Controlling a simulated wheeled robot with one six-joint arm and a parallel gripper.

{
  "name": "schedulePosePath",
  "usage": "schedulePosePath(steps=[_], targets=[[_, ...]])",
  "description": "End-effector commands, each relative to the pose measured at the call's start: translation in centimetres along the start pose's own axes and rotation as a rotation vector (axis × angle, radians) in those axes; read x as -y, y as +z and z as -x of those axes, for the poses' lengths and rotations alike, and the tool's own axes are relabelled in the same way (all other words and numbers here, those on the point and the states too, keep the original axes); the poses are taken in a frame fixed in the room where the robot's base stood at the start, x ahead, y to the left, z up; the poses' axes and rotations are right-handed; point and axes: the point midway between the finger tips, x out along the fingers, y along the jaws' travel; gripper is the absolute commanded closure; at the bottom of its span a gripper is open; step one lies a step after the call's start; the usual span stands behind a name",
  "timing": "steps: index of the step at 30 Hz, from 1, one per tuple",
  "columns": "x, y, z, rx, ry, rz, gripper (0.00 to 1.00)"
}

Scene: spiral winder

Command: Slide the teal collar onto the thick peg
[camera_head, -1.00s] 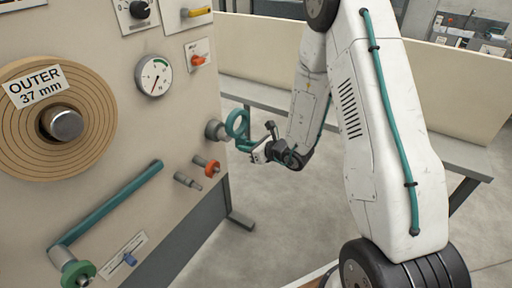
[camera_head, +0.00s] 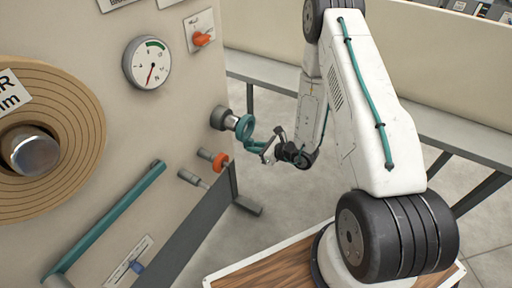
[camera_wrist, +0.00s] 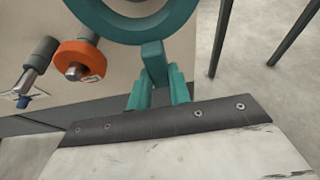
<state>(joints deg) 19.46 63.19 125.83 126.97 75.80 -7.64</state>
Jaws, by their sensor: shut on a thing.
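The teal collar (camera_head: 250,138) is a ring with a tab, held just off the panel's right side. My gripper (camera_head: 268,152) is shut on the tab below the ring. The thick peg (camera_head: 229,120) is a grey metal stub sticking out of the panel, and its tip meets the ring's left side. In the wrist view the collar (camera_wrist: 135,33) fills the top, cut off by the frame edge, with grey metal showing inside its opening. My gripper fingers (camera_wrist: 156,85) hold its tab from both sides. I cannot tell whether the collar is around the peg tip or just in front.
Below the thick peg are a thinner peg with an orange collar (camera_head: 219,162) and a bare thin peg (camera_head: 192,179). A teal crank arm (camera_head: 105,220), a gauge (camera_head: 147,62) and a wound spiral roll (camera_head: 75,130) are on the panel. Open floor lies right of the panel.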

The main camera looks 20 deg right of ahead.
Motion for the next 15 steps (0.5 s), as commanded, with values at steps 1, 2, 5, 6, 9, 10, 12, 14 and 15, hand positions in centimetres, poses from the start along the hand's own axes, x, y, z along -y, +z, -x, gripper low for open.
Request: schedulePosePath(steps=[1,2,5,6,9,10,12,14,15], targets=[[-0.1,0.2,-0.4,0.001,0.002,0.001,1.0],[-0.1,0.3,-0.7,0.001,0.002,0.001,1.0],[0.0,0.6,-1.4,0.001,0.002,0.001,1.0],[-0.1,0.7,-1.8,0.001,0.002,0.002,1.0],[-0.1,1.0,-2.5,0.001,0.003,0.002,1.0],[-0.2,1.1,-2.8,0.002,0.004,0.002,1.0],[-0.2,1.3,-3.4,0.002,0.004,0.001,1.0],[-0.2,1.4,-3.8,0.002,0.004,0.002,1.0],[-0.2,1.6,-4.1,0.002,0.004,0.002,1.0]])
